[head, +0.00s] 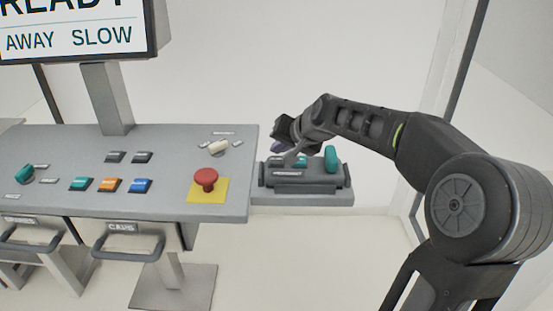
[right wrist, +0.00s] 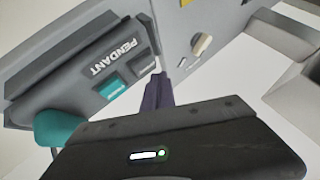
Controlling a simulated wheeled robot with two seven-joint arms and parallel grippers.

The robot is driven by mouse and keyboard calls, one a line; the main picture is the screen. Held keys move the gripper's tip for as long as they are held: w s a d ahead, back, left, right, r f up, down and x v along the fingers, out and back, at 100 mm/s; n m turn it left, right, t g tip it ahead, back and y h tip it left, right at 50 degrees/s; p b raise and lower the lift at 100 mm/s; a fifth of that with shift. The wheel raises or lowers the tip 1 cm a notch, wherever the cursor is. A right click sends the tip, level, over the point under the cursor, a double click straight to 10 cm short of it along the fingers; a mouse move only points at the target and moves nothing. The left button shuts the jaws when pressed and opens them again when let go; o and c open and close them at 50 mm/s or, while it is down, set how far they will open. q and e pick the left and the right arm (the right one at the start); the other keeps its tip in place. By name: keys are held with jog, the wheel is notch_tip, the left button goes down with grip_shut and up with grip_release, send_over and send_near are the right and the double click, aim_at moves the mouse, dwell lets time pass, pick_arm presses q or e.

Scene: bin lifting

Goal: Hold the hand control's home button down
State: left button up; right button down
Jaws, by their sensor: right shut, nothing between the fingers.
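The hand control (head: 305,180) is a dark grey box on a small shelf right of the console. It also fills the left of the right wrist view (right wrist: 60,75), with the word PENDANT on it. It carries a teal button (right wrist: 113,88), a grey button (right wrist: 145,66) and an upright teal knob (head: 331,158). The button labels are too small to read, so I cannot tell which is home. My right gripper (head: 284,146) is shut and empty, over the control's left part. Its fingertips (right wrist: 157,84) are beside the grey button; I cannot tell whether they touch it. My left gripper is out of view.
The console (head: 60,205) carries several coloured buttons, a red mushroom button (head: 207,179) on a yellow plate and a cream knob (head: 219,146). A screen (head: 75,30) above it reads AWAY SLOW. Drawers with handles hang below. Floor right of the shelf is free.

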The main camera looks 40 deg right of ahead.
dwell(0.8)
jog(key=shift+f+b, duration=0.45)
